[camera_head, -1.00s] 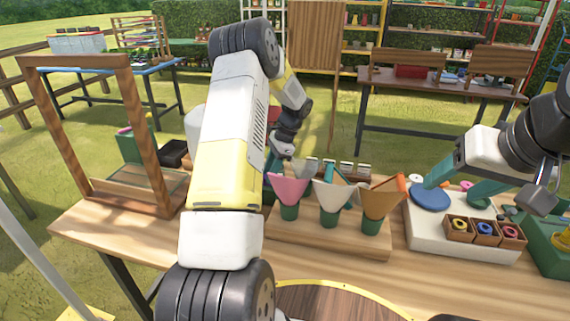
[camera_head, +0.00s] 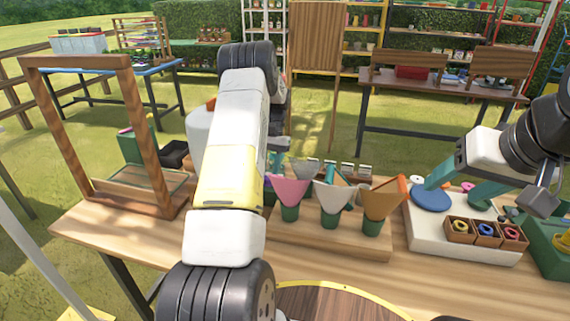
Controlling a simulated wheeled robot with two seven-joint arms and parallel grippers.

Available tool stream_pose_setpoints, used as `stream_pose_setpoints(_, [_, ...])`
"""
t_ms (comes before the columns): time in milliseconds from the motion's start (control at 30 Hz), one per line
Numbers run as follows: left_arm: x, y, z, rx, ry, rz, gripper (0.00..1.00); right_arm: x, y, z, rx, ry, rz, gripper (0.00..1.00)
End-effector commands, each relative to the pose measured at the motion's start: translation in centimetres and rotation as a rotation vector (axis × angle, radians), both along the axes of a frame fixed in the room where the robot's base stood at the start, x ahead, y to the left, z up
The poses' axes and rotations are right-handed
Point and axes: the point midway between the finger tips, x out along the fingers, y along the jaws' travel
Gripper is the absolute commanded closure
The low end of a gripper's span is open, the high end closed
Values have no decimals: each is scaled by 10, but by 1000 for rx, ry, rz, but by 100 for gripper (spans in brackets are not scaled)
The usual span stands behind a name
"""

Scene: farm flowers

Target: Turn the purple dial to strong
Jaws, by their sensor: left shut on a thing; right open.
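I cannot make out the purple dial in the head view; my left arm covers part of the table's back left. My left gripper (camera_head: 274,164) is mostly hidden behind that arm. Only a teal bit shows, at the back of the table beside the pink cone. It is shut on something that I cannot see. My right gripper (camera_head: 453,190) has its teal fingers apart and is open and empty. It hangs over the white board (camera_head: 440,236) by a blue disc (camera_head: 431,201).
Pink (camera_head: 289,190), white (camera_head: 331,194) and orange-brown (camera_head: 381,202) cones stand in green holders on a wooden stand. Small boxes with colored rings (camera_head: 485,231) sit front right. A wooden frame (camera_head: 133,135) stands at left. The table's front left (camera_head: 130,237) is clear.

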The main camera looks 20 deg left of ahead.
Motion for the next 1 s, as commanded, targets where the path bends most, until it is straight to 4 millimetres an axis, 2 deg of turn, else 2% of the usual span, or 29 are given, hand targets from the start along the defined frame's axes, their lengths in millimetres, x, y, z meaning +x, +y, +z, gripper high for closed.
stream_pose_setpoints(367, [1, 1, 1, 0, -4, 149, 100, 0, 0, 0, 0, 0, 0, 38])
stream_pose_setpoints(867, [1, 1, 1, -1, -5, 168, 100, 0, 0, 0, 0, 0, 0, 38])
stream_pose_setpoints(900, [1, 1, 1, -1, -5, 168, 68, 0, 0, 0, 0, 0, 0, 38])
stream_pose_setpoints(1000, [1, 1, 1, -1, -4, 168, 48, 0, 0, 0, 0, 0, 0, 38])
